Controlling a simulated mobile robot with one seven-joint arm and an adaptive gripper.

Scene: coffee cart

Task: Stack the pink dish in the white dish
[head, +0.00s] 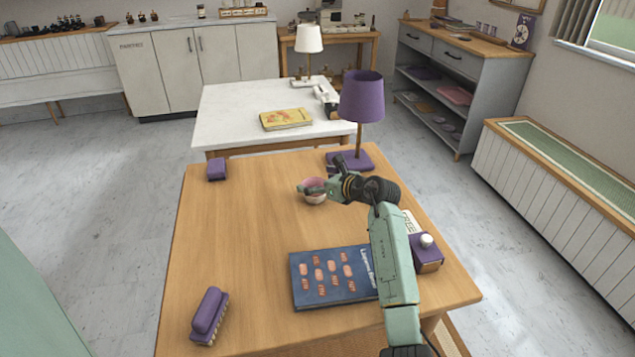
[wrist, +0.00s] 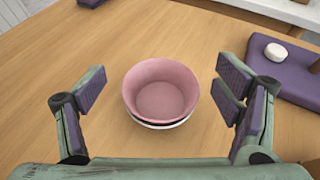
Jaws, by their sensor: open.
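The pink dish (wrist: 160,88) sits inside the white dish (wrist: 163,125) on the wooden table, seen from above in the wrist view. Only a thin rim and side of the white dish shows below the pink one. In the head view the pink dish (head: 312,186) and the white dish (head: 315,199) show at the table's middle, partly hidden by my gripper. My gripper (wrist: 163,90) is open, with one finger on each side of the dishes and clear space between. It is also in the head view (head: 312,189), over the dishes.
A purple lamp (head: 361,97) stands behind the dishes, its purple base (wrist: 285,72) at the right in the wrist view. A dark blue book (head: 322,277), purple brush (head: 209,315) and small purple block (head: 217,169) lie on the table. The table's left middle is clear.

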